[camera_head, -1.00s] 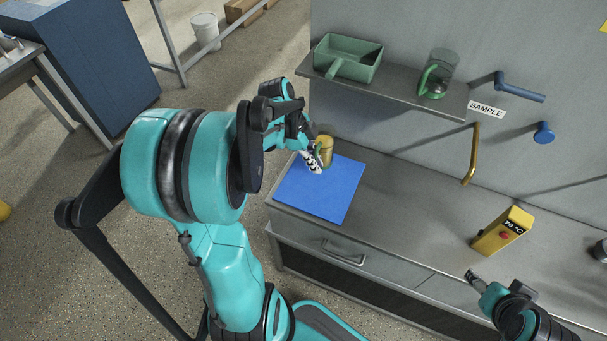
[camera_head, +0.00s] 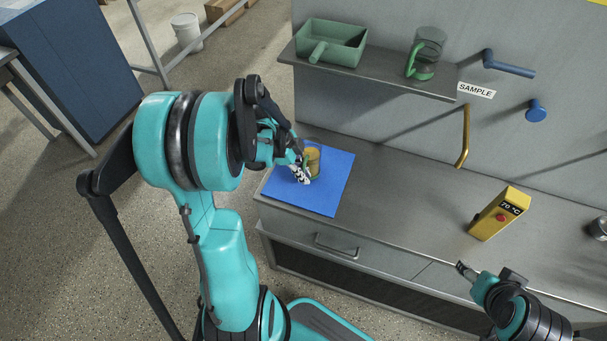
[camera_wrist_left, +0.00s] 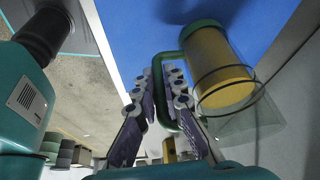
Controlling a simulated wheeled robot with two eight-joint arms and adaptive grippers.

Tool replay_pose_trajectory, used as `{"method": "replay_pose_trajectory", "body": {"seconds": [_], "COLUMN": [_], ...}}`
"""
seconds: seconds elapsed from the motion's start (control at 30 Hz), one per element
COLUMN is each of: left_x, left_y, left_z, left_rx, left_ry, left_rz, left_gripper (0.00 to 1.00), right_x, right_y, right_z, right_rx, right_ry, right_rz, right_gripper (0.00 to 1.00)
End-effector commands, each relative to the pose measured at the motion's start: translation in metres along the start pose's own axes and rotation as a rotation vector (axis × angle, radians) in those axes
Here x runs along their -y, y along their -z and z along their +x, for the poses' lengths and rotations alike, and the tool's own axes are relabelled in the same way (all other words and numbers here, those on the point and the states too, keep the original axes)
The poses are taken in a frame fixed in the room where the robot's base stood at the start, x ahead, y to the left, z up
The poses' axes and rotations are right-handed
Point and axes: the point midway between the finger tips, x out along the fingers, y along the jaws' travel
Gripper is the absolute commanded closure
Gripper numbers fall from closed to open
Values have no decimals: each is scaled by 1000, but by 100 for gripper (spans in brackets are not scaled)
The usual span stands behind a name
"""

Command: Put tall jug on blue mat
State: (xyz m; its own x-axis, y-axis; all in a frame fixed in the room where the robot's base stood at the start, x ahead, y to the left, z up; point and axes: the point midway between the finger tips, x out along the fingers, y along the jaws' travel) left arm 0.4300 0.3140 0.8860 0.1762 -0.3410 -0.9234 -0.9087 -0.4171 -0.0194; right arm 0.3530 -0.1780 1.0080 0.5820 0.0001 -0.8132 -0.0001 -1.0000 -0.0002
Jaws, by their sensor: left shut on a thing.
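The tall jug (camera_head: 313,160) is clear, with a green handle and base and yellow contents. It stands roughly upright over the back part of the blue mat (camera_head: 325,198). My left gripper (camera_head: 301,171) is shut on its green handle. In the left wrist view, the fingers (camera_wrist_left: 166,85) grip the handle from both sides, and the jug (camera_wrist_left: 220,75) is to their right, with the blue mat (camera_wrist_left: 140,30) beyond. Its dark shadow lies by its base; I cannot tell if the base touches the mat. My right gripper (camera_head: 464,270) is near the counter's front edge; its jaws are too small to judge.
A shelf (camera_head: 385,78) above the counter holds a green bin (camera_head: 335,40) and another clear jug with a green handle (camera_head: 426,55). A yellow 70 °C device (camera_head: 500,213) stands at right. A brass handle (camera_head: 464,135) is on the wall. The middle counter (camera_head: 400,195) is clear.

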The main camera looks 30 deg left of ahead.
Motion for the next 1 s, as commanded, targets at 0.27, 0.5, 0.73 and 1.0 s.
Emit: {"method": "replay_pose_trajectory", "body": {"seconds": [0.27,0.5,0.73,1.0], "left_x": [0,0,0,0], "left_y": [-1,0,1,1], "left_z": [2,1,-34,-93], "left_rx": [0,0,0,0], "left_ry": [0,0,1,1], "left_rz": [0,0,-2,-2], "left_gripper": [70,70,70,70], "right_x": [0,0,0,0], "right_y": [-2,0,9,21], "right_z": [2,0,-12,-29], "right_rx": [0,0,0,0], "right_ry": [0,0,0,0], "right_rz": [0,0,0,0], "right_gripper": [37,37,37,37]}}
